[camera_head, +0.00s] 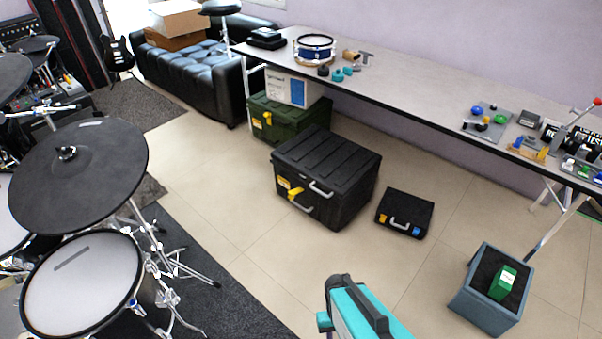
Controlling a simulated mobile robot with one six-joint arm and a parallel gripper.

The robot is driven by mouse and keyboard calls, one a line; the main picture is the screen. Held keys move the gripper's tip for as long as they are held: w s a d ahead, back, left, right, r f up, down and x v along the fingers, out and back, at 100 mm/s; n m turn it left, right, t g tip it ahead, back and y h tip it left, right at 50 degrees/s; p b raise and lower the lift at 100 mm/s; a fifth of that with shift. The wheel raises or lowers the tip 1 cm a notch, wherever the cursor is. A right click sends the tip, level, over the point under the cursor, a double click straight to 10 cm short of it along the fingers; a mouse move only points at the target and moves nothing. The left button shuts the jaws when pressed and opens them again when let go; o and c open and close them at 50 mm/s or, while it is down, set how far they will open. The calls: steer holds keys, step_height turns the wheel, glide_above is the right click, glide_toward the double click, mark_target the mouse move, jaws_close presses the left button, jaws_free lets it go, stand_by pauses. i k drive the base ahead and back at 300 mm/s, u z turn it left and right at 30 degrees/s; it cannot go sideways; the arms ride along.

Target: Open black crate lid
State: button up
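The large black crate (329,174) stands on the tiled floor in the middle of the head view. Its ribbed lid (328,157) looks shut and lies flat on the body. A yellow latch (291,192) and a grey handle (320,188) show on its front. A smaller black case (405,212) with a light handle and blue and yellow marks stands on the floor to its right, also shut. No gripper fingers are visible. A teal and black form at the bottom edge stands apart from the crate; I cannot tell what it is.
A green crate (281,117) with a white box (286,88) on it stands behind the black crate, by the long table (411,89). A blue-grey bin (487,306) holding a green box stands at right. Drums (83,281) fill the left. Floor before the crate is clear.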

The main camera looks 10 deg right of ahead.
mark_target(332, 162)
steer(key=i, duration=0.9)
steer(key=z, duration=0.05)
steer(key=k, duration=1.3)
steer(key=u, duration=0.35)
steer(key=i, duration=0.55)
steer(key=u, duration=0.55)
steer(key=i, duration=0.65)
